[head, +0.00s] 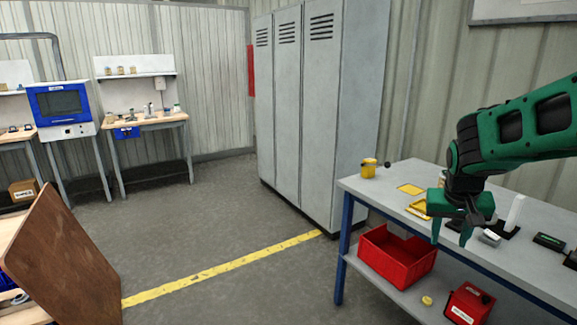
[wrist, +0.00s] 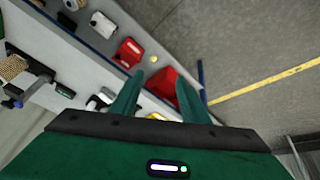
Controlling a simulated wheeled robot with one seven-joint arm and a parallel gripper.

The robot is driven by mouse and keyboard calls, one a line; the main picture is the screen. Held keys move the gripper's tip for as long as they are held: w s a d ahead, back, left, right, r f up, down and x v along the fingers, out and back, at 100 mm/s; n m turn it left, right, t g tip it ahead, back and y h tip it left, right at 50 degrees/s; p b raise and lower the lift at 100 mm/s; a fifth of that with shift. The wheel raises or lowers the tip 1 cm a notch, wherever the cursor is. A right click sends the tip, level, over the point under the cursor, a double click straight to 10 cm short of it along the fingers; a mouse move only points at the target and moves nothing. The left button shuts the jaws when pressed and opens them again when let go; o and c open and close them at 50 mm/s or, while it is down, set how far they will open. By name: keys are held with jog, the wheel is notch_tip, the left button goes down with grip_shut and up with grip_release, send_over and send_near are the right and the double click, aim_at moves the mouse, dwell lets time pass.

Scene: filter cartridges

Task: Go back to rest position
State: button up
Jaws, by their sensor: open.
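My gripper (head: 452,236) is green and hangs from my green arm over the front edge of the grey workbench (head: 375,189) at the right of the head view. Its fingers point down and stand apart, with nothing seen between them. In the wrist view my gripper (wrist: 160,100) shows two spread green fingers, with the bench edge and lower shelf beyond them. A yellow cartridge-like item (head: 369,168) stands at the bench's far left corner. A flat yellow square (head: 411,189) lies on the bench top, and a yellow tray-like piece (head: 418,209) is partly hidden behind my gripper.
An open red bin (head: 397,256), a red box (head: 469,304) and a small yellow piece (head: 427,300) are on the lower shelf. Grey lockers (head: 302,110) stand behind the bench. A brown board (head: 62,262) is at the lower left. The floor between is clear, crossed by a yellow line (head: 225,268).

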jog(key=s+a+n+t+y, duration=0.1)
jog(key=s+a+n+y, duration=0.1)
jog(key=s+a, duration=0.35)
jog(key=s+a+n+y, duration=0.1)
jog(key=s+a+n, duration=0.2)
jog(key=a, duration=0.6)
jog(key=s+d+f+m+g, duration=0.1)
jog(key=s+d+m+g, duration=0.1)
jog(key=s+d, duration=0.3)
jog(key=s+d+f+m+g, duration=0.2)
jog(key=s+d+m, duration=0.2)
jog(key=s, duration=0.9)
jog(key=shift+d+g, duration=0.3)
jog(key=shift+d, duration=0.65)
jog(key=shift+w, duration=0.1)
